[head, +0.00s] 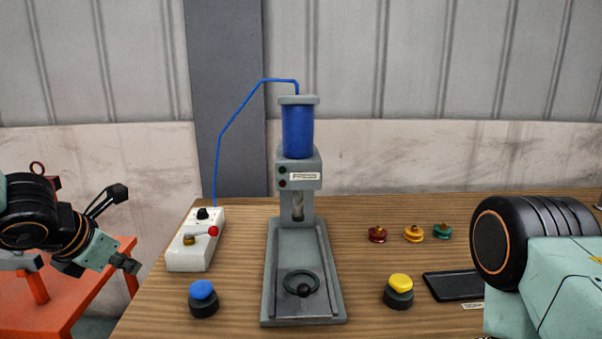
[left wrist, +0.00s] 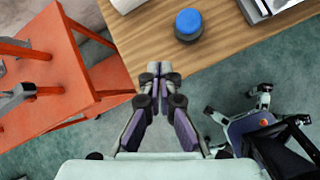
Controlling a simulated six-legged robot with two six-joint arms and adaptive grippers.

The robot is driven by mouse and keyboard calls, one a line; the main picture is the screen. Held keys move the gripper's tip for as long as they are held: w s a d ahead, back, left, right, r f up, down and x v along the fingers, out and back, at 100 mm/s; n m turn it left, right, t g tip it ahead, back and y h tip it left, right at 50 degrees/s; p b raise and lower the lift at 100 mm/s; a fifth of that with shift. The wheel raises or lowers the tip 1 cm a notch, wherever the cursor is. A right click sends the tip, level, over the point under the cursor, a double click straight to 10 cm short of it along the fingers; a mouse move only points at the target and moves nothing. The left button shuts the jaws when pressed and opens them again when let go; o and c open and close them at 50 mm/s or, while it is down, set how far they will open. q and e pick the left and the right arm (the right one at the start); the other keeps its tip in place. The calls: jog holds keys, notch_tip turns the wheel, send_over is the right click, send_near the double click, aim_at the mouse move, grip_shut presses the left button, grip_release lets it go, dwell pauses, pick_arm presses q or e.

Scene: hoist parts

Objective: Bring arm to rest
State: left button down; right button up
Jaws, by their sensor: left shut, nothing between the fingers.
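My left gripper (head: 118,193) is at the left in the head view, in the air beside the table's left edge. In the left wrist view the fingertips of the left gripper (left wrist: 160,68) meet with nothing between them, below the blue button (left wrist: 188,22) in the picture. The left gripper touches nothing that I can see. My right arm shows at the right edge of the head view as a black joint and a pale green link. The right gripper is outside the picture.
A grey press (head: 291,240) with a blue cylinder (head: 297,132) stands mid-table. Left are a white control box (head: 188,257) and the blue button (head: 203,298); right are a yellow-topped button (head: 398,292), small coloured wheels (head: 413,233) and a black tray (head: 452,287). An orange stand (head: 75,290) is far left.

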pick_arm(q)
jog(key=s+d+f+m+g+y+b, duration=0.15)
jog(key=s+f+m, duration=0.35)
jog(key=f+m, duration=0.6)
jog(key=s+f+m+g+y, duration=0.15)
jog(key=s+f+m, duration=0.35)
jog(key=f+m, duration=0.6)
jog(key=s+d+f+m+g, duration=0.1)
jog(key=s+d+f+m, duration=0.1)
jog(key=s, duration=0.6)
jog(key=s+d+f+m+g+h+b, duration=0.1)
jog(key=s+d+f+m+g, duration=0.1)
jog(key=s+f, duration=0.5)
jog(key=s+d+f+m+g+b, duration=0.1)
jog(key=s+f+m, duration=0.3)
jog(key=s, duration=0.5)
jog(key=shift+d+f+m+g+h, duration=0.3)
jog(key=shift+d+h, duration=0.1)
jog(key=shift+d, duration=0.45)
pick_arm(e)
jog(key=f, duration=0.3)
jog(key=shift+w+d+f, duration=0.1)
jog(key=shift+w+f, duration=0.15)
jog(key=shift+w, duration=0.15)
pick_arm(q)
jog(key=shift+w, duration=0.15)
